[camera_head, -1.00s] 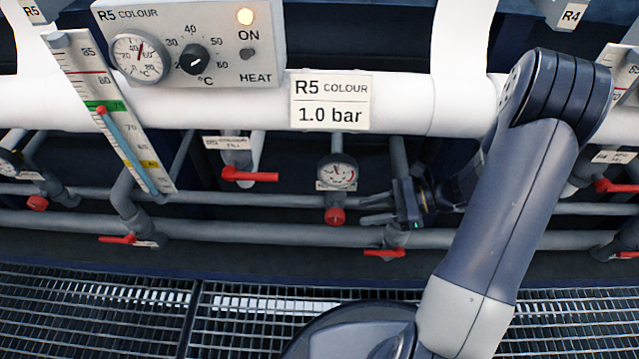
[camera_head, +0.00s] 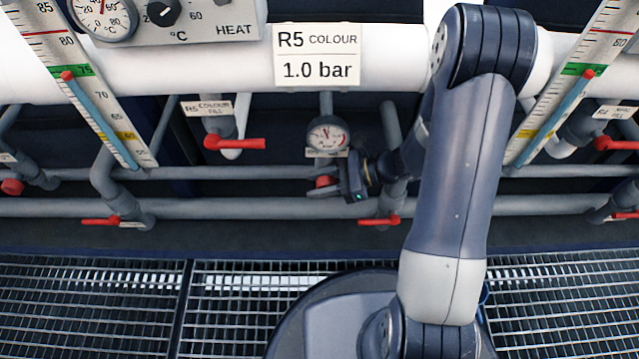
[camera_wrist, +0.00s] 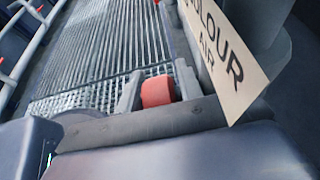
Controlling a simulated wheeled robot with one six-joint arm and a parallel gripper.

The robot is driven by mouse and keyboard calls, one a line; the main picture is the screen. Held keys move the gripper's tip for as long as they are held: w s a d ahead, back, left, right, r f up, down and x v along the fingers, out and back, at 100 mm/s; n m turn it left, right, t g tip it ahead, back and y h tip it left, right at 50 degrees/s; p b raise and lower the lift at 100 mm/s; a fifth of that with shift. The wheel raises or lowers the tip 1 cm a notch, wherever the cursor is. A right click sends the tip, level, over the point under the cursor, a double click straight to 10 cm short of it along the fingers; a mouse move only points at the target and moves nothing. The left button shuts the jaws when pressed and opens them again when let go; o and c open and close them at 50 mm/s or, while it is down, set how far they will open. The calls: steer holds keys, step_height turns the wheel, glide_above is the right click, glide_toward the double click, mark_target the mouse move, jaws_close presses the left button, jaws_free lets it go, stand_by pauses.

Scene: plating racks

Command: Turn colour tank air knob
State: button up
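The red colour tank air knob (camera_head: 323,182) sits under the small round gauge (camera_head: 328,135), below the R5 COLOUR 1.0 bar sign (camera_head: 318,55). My gripper (camera_head: 325,187) has come in from the right, its fingers at the knob and partly covering it. In the wrist view the red knob (camera_wrist: 157,91) lies between my two fingertips (camera_wrist: 158,92), one close on each side. I cannot tell whether they press on it. The COLOUR AIR label (camera_wrist: 228,62) fills the upper right of that view.
A red-handled fill valve (camera_head: 235,143) is up to the left. Another red lever (camera_head: 379,220) is just below right of my gripper. Grey pipes (camera_head: 230,208) run across behind. Thermometer boards (camera_head: 85,85) flank the area. Grating (camera_head: 90,300) covers the floor.

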steer(key=c, duration=0.7)
steer(key=shift+f+y+b, duration=0.1)
steer(key=shift+y+b, duration=0.35)
steer(key=shift+y, duration=0.15)
steer(key=shift+d+r+y, duration=0.1)
steer(key=shift+r+y, duration=0.2)
steer(key=shift+y, duration=0.6)
steer(key=o, duration=0.7)
